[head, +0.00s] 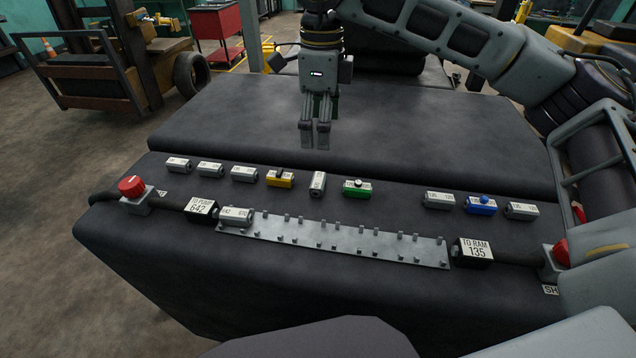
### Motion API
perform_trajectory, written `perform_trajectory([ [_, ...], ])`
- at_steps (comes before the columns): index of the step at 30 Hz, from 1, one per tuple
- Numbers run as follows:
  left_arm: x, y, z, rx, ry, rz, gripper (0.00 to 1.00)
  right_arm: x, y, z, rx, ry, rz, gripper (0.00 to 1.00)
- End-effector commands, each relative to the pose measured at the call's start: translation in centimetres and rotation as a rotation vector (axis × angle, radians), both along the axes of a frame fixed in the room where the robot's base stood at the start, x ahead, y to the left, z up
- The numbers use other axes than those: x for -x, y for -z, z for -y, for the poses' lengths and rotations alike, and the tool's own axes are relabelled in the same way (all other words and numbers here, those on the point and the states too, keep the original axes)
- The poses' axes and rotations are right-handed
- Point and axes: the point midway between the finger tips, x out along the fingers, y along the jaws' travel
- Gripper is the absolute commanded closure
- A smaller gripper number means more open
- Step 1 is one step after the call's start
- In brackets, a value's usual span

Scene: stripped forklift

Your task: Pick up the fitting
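Several small block fittings stand in a row on the dark padded surface. From the left are three grey labelled ones, the first being a grey fitting (179,165), then a yellow fitting (280,178), a grey fitting turned crosswise (317,184) and a green fitting (357,188). Further right, a blue fitting (482,205) stands between two grey ones. Another grey fitting (236,216) sits at the left end of the pegged metal rail (340,241). My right gripper (315,128) points down behind the row, above the surface, its fingers close together with a narrow gap. My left gripper is out of view.
A "TO PUMP 642" block (201,208) and a "TO RAM 135" block (474,252) flank the rail. Red-knobbed valves stand at the left (133,187) and right (559,253). The rest of the rail is bare. The surface behind the row is clear.

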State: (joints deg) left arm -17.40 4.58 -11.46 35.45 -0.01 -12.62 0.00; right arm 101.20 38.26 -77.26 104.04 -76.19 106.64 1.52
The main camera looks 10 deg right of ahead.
Motion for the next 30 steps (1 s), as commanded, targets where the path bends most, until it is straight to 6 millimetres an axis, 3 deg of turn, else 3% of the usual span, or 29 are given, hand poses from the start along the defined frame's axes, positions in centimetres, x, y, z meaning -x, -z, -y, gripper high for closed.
perform_trajectory([
  [21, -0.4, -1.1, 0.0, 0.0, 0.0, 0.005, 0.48, 0.1, 7.9, 0.0, 0.001, 0.0, -0.002, 0.18],
  [30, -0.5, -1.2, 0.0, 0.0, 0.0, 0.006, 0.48, 0.1, 8.4, 0.0, 0.0, 0.0, 0.0, 0.18],
])
